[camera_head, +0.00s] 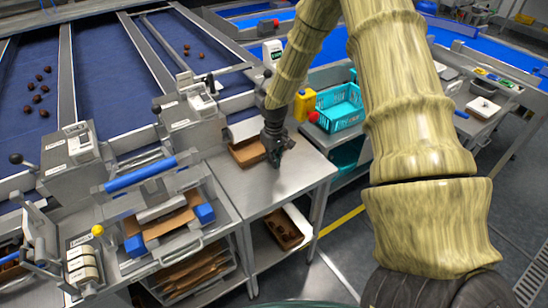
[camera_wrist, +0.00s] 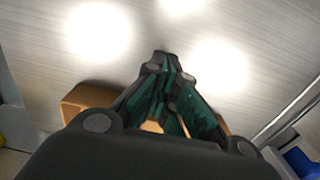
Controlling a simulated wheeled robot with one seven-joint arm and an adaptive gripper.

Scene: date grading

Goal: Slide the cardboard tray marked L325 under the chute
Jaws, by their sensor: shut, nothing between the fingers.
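A brown cardboard tray (camera_head: 247,152) sits on the steel table beside my gripper (camera_head: 276,161), under or just in front of a metal chute mouth (camera_head: 243,129). I cannot tell which, and no L325 mark is legible. My gripper is shut and empty, pointing down close to the table on the tray's right side. In the wrist view the shut fingers (camera_wrist: 163,66) are over bare steel, and part of the tray (camera_wrist: 88,97) shows behind them. The gripper hides much of the tray there. I cannot tell whether the fingers touch it.
The steel table (camera_head: 297,173) is clear on its right side. Another cardboard tray (camera_head: 285,228) with dark contents is on the shelf below. A teal crate (camera_head: 340,110) and a yellow container (camera_head: 305,104) stand to the right. Blue sorting lanes (camera_head: 100,75) lie behind.

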